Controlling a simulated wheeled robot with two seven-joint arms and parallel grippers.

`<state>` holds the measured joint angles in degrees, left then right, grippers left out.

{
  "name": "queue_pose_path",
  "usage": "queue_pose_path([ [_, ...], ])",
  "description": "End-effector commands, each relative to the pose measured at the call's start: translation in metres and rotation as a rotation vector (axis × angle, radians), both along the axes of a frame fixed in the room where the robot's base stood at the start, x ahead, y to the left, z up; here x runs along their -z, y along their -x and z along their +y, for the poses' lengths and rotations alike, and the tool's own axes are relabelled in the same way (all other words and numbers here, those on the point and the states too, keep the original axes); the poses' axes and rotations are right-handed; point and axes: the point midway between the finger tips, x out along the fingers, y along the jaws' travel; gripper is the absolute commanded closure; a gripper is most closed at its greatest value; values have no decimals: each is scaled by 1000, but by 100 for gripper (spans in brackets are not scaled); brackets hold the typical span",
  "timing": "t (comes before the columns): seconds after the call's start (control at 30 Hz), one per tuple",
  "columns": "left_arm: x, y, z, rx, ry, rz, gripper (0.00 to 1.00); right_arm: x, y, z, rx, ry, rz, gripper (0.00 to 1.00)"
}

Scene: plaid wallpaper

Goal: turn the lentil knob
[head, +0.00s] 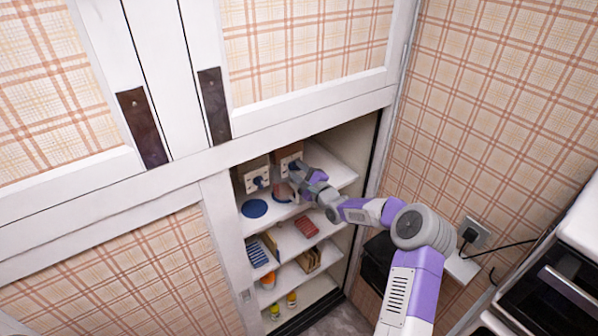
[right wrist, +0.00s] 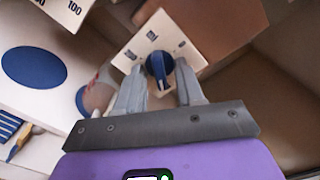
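Two pale dispenser panels with blue knobs stand on the top shelf of the cupboard. The right panel's blue knob (right wrist: 160,69) shows in the right wrist view, on a tilted cream plate (right wrist: 143,45) with small dark markings. I cannot read which knob is the lentil one. My right gripper (head: 295,172) reaches in from the right in the head view, in front of that panel. Its fingers (right wrist: 160,72) are apart, one on each side of the knob; I cannot tell whether they touch it. The left panel's knob (head: 259,182) stands beside it. My left gripper is out of view.
A blue disc (head: 254,208) lies on the top shelf, left of my right gripper. Lower shelves hold a red box (head: 306,226), a striped blue item (head: 257,254) and small jars. The cupboard's right side wall is close to my arm.

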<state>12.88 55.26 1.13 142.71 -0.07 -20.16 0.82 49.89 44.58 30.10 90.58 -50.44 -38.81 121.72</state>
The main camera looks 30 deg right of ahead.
Motion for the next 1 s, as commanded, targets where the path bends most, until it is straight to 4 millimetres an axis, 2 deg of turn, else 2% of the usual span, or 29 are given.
queue_pose_path([
  [0.23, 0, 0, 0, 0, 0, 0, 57, 0, 0, -1, 1, 1, 0, 63],
  [0.37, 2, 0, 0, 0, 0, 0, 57, 0, 7, -2, 2, 1, 0, 63],
  [0.8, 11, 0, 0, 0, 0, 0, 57, 1, 67, -6, 2, 1, 1, 63],
  [1.0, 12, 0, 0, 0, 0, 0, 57, 0, 76, -6, 0, 0, 0, 63],
])
